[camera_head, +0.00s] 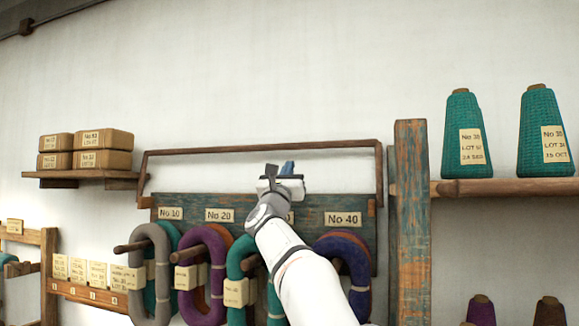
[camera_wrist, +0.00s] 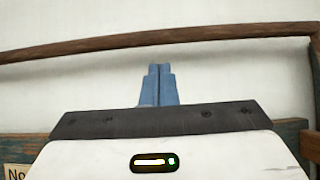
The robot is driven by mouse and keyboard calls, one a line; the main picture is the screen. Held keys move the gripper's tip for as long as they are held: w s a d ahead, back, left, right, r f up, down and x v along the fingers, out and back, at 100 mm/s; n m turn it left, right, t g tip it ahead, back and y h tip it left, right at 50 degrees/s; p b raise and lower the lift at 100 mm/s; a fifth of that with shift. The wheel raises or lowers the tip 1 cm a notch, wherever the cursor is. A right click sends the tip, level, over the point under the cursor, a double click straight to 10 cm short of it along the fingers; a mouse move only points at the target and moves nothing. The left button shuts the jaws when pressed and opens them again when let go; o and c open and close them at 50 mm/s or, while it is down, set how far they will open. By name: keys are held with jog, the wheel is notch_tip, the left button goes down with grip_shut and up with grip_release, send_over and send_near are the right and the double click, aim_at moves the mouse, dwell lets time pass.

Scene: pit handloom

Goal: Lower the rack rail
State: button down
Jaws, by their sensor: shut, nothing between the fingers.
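The rack rail (camera_head: 262,148) is a thin brown wooden bar with side arms, raised above the blue-green rack board (camera_head: 300,205). In the wrist view the rail (camera_wrist: 200,36) crosses the upper part of the picture, beyond my fingertips. My gripper (camera_head: 288,167) is in front of the wall, a little below the middle of the rail and above the board. Its blue fingers (camera_wrist: 158,84) are together with nothing between them. I see no clear contact with the rail. My arm hides the label and part of the skeins behind it.
A wooden post (camera_head: 411,225) and a shelf (camera_head: 505,187) with teal cones (camera_head: 464,135) stand to the right. A shelf (camera_head: 85,174) with boxes (camera_head: 103,149) is at the left. The wall above the rail is clear.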

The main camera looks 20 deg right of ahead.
aim_at(295, 157)
jog(key=p+x, duration=0.4)
jog(key=x, duration=0.2)
jog(key=shift+w+d, duration=0.15)
jog(key=shift+d, duration=0.05)
jog(key=shift+w+d+r+p, duration=0.1)
jog(key=shift+w+d+p, duration=0.15)
jog(key=shift+w+p, duration=0.25)
jog(key=shift+s, duration=0.15)
jog(key=shift+a, duration=0.1)
